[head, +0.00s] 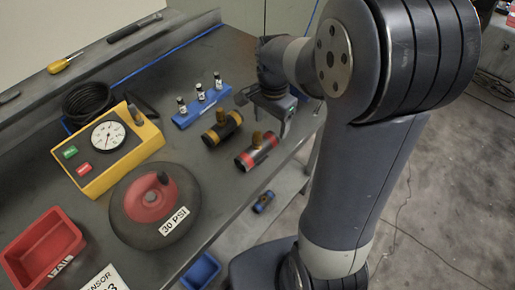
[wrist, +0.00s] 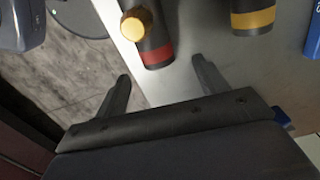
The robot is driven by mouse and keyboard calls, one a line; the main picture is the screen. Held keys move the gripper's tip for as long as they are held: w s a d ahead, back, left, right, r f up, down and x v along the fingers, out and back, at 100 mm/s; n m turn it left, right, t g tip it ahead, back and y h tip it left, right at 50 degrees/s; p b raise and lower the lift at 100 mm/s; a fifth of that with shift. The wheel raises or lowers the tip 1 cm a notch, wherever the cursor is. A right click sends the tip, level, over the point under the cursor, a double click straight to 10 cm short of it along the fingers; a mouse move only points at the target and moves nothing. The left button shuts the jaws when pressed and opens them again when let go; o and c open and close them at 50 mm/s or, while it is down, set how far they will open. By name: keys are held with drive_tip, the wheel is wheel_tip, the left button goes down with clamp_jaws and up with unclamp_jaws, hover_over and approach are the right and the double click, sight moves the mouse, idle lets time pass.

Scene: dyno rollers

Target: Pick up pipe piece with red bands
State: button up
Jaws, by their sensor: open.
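The pipe piece with red bands (head: 257,151) is a dark cylinder with a brass side fitting, lying near the bench's front edge. In the wrist view, the same red-banded pipe (wrist: 157,54) shows one red band and the round brass end, cut off by the top edge. My gripper (head: 268,110) is over the bench, just beyond the pipe in the head view. In the wrist view, my gripper (wrist: 162,72) is open and empty. Its fingers point towards the pipe's red-banded end, with a visible gap between them.
A yellow-banded pipe (head: 222,128) lies close beside it. A blue rack with small bottles (head: 202,103), a yellow gauge box (head: 107,150), a black-and-red disc (head: 152,205) and a red bin (head: 42,248) stand on the bench. A small blue-and-black piece (head: 263,201) lies below the bench top.

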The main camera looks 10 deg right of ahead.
sight(269, 136)
drive_tip(key=f, duration=0.3)
drive_tip(key=s+f, duration=0.1)
drive_tip(key=shift+a+f+p, duration=0.2)
drive_tip(key=shift+a+p, duration=0.1)
drive_tip(key=shift+a, duration=0.05)
drive_tip(key=shift+w+f, duration=0.1)
drive_tip(key=shift+f, duration=0.3)
clamp_jaws()
